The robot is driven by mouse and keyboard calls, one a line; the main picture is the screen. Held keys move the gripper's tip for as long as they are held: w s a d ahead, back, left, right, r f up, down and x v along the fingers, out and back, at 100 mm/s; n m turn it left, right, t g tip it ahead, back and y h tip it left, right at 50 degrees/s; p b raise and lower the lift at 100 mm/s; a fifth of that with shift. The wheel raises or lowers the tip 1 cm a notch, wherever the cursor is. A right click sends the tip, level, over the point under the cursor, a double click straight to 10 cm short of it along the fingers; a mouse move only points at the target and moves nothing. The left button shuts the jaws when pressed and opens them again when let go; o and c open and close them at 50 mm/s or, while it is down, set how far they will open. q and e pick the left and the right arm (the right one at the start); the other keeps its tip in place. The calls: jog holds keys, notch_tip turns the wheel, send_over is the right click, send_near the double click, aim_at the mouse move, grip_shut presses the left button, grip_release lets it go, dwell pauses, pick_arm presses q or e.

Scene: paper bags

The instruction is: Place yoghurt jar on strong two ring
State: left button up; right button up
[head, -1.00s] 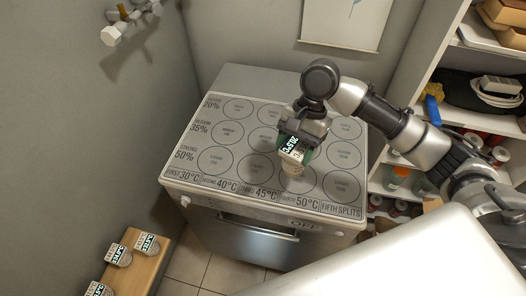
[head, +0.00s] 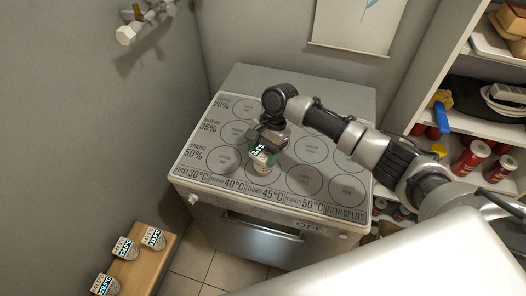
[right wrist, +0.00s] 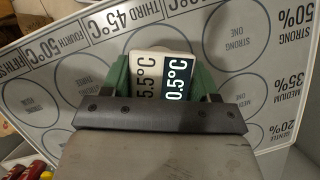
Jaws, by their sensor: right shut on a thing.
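The yoghurt jar (head: 260,165) is pale with a temperature label on top. My right gripper (head: 266,150) is shut on it, with a green finger on each side in the right wrist view (right wrist: 160,85). The label (right wrist: 162,75) reads about "5.5°C" and "0.5°C" there. The jar is over the second ring in the front row marked "strong" on the white stove top (head: 321,207), and hides most of that ring. I cannot tell whether its base touches the surface. The strong one ring (right wrist: 236,35) is bare beside it. My left gripper is not in view.
Several other rings, including the one right of the jar (head: 304,180), are empty. A wooden bench (head: 150,270) with 3 more jars stands lower left. Shelves with red cans (head: 471,158) are at the right. A wall fixture (head: 140,25) sticks out upper left.

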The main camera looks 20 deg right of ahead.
jog(key=shift+f, duration=0.2)
jog(key=o, duration=1.1)
jog(key=shift+f, duration=0.1)
jog(key=b+v, duration=0.2)
jog(key=v, duration=1)
